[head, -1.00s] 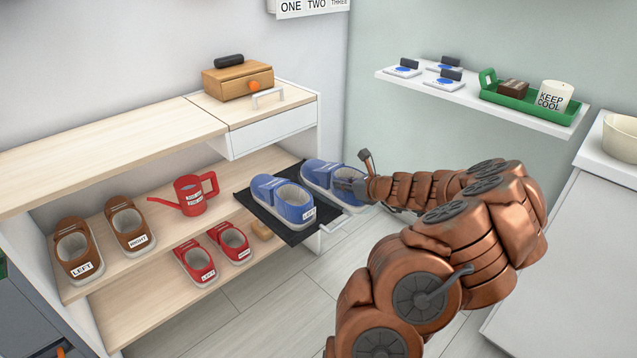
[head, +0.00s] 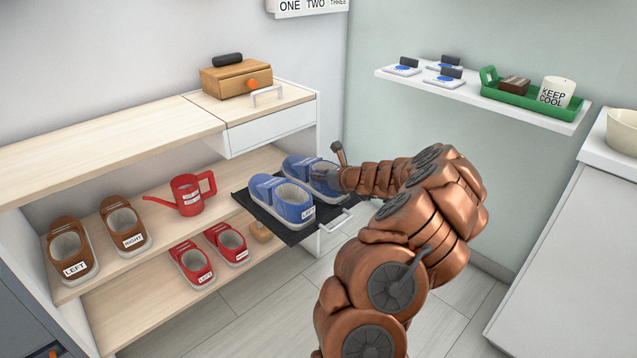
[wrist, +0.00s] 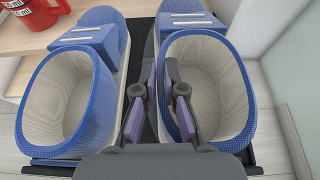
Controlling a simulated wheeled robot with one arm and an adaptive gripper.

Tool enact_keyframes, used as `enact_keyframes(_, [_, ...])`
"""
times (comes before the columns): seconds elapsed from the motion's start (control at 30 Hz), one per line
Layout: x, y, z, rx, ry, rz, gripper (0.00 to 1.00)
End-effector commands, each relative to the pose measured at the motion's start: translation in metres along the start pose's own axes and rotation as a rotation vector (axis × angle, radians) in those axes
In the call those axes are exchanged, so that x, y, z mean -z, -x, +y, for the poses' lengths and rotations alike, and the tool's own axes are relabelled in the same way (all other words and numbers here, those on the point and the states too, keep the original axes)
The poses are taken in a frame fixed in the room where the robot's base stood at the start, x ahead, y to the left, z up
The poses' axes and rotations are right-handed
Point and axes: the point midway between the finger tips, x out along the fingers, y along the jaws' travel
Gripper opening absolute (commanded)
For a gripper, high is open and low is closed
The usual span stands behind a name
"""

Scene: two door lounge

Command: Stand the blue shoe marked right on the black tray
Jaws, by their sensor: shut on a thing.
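The second blue shoe (head: 300,165) is level beside the blue shoe marked LEFT (head: 275,200), on its far side in the head view. Its own label is hidden. My gripper (head: 342,180) is shut on this shoe. In the wrist view my gripper (wrist: 160,95) pinches the near side wall of the right-hand shoe (wrist: 238,95), with the other shoe (wrist: 75,95) at left. The black tray (head: 262,215) carries the LEFT shoe and extends under the held shoe. I cannot tell whether the held shoe's sole touches it.
Brown shoes (head: 124,228), a red watering can (head: 188,197) and red shoes (head: 195,265) are on the shelves to the left. A white drawer (head: 270,130) overhangs behind the tray. The floor (head: 250,318) in front is clear.

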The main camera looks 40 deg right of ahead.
Motion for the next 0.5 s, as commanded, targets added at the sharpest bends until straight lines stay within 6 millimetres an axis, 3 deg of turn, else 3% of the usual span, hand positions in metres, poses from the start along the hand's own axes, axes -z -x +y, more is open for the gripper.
enact_keyframes(0.07, [0.0096, -0.0042, 0.0001, 0.000, -0.001, -0.001, 0.00])
enact_keyframes(0.47, [0.0111, -0.0047, -0.0002, 0.000, 0.002, -0.002, 0.00])
enact_keyframes(0.5, [0.0109, -0.0045, -0.0002, 0.000, 0.002, -0.002, 0.13])
